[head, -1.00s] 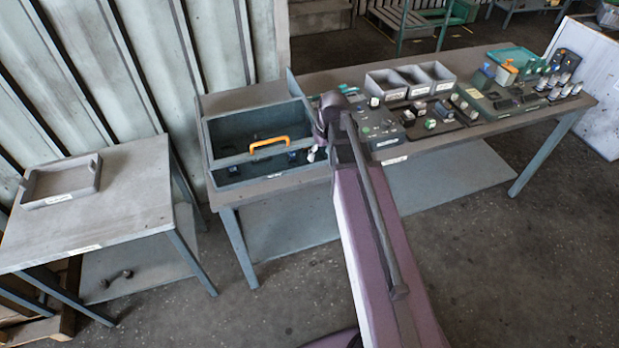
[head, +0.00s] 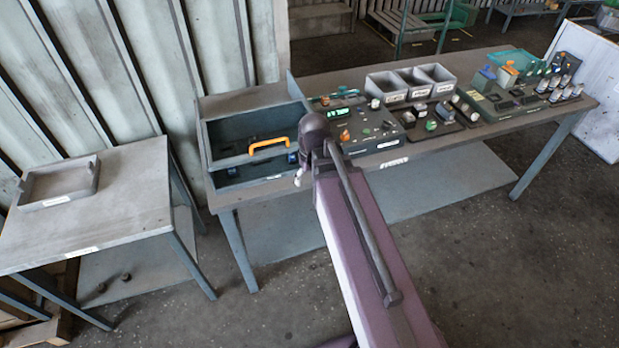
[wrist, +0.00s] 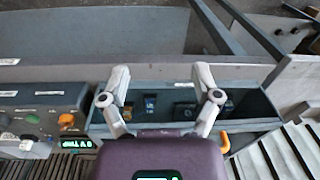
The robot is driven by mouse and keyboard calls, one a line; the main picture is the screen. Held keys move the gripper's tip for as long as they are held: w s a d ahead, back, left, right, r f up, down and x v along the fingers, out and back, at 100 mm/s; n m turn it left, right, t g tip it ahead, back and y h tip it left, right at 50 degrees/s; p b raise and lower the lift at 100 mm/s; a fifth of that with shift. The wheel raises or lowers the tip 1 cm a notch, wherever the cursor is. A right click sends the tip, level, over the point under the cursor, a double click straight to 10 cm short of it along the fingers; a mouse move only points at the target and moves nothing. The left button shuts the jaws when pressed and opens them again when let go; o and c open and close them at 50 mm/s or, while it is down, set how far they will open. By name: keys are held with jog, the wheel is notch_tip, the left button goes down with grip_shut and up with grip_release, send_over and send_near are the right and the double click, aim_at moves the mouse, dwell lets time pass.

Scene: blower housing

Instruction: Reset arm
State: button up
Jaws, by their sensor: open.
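My gripper (wrist: 160,80) is open and empty in the wrist view, its two pale fingers spread over a dark open bin. In the head view my arm hides most of the gripper; only a small pale part shows beside the arm's end. The grey-green bin (head: 225,134) with an orange handle (head: 268,145) stands at the left end of the long bench (head: 440,143). Several small dark and blue parts lie inside the bin in the wrist view. I cannot tell the height of the fingers above it.
A control panel (head: 375,128) with a green display sits right of the bin. Behind it stand grey compartment bins (head: 410,84); more fixtures with small parts lie at the right. A side table (head: 120,200) holds a shallow grey tray (head: 60,185). Open floor lies in front.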

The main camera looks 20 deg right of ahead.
jog(key=shift+m+h, duration=0.3)
jog(key=shift+m, duration=0.4)
jog(key=s, duration=0.1)
jog(key=s+a, duration=0.1)
jog(key=s+a+f+b, duration=0.1)
jog(key=s, duration=0.1)
jog(key=shift+a, duration=0.2)
jog(key=shift+c, duration=0.2)
dwell(0.5)
jog(key=c, duration=0.3)
jog(key=shift+s, duration=0.1)
